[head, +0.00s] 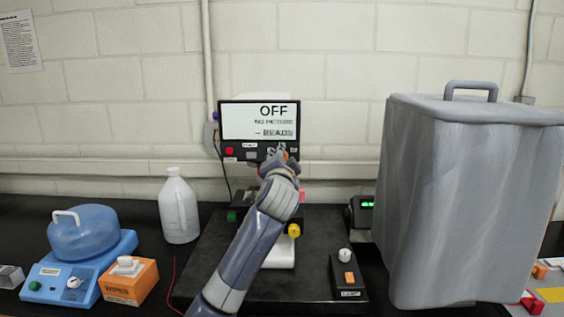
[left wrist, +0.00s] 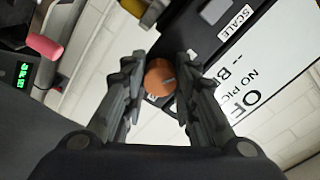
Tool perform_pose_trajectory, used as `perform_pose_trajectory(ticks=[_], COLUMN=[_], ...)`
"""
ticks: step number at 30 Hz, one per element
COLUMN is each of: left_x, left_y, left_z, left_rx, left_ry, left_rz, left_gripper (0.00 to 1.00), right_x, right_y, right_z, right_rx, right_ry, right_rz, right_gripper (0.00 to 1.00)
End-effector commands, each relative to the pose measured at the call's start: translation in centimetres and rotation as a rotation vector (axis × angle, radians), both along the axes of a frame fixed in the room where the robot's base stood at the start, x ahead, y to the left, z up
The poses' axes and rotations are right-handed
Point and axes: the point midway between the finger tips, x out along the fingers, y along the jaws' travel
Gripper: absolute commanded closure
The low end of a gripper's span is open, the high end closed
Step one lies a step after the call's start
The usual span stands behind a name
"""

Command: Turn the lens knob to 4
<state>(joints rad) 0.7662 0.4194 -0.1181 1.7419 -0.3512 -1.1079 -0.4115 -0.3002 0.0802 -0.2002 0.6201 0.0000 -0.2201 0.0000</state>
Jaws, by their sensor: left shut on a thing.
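The instrument's screen box (head: 228,125) shows "OFF", "NO PICTURE" and "-- BEADS" on its white display. An orange round knob (left wrist: 157,84) with a dark pointer mark sits on the box's dark front. My left gripper (head: 279,155) reaches up to the lower right of this front. In the left wrist view my left gripper (left wrist: 158,86) has its two fingers closed on opposite sides of the orange knob. The gripper hides most of the knob's label and dial marks, so I cannot read its setting. My right gripper is not in view.
A "SCALE" label (left wrist: 236,22) sits beside the knob. A red button (head: 229,151) is at the box's left. A lamp box (head: 348,277) stands front right, a large grey covered case (head: 470,200) at right. A white jug (head: 179,208) and blue-domed device (head: 82,272) stand left.

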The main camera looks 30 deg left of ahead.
Motion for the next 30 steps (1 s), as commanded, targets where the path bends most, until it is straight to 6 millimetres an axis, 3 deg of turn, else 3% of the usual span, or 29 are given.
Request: perform_pose_trajectory(ticks=[13,14,16,17,30], left_x=[0.02,0.02,0.02,0.01,-0.09], left_y=[0.03,0.03,0.05,0.06,-0.05], left_z=[-0.29,-0.29,-0.30,-0.27,-0.08], left_rx=[-0.011,-0.011,-0.011,-0.011,-0.008], left_ry=[0.001,0.001,0.001,0.001,-0.004], left_rz=[0.002,0.002,0.002,0.002,0.000], left_gripper=[0.97,0.71,0.55,0.52,0.52], right_x=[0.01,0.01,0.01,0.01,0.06], right_y=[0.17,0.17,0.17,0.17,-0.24], right_z=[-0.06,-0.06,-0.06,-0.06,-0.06], right_rx=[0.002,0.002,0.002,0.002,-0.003], right_ry=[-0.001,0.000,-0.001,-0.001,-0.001], right_rz=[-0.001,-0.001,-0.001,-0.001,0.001], right_gripper=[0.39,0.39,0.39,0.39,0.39])
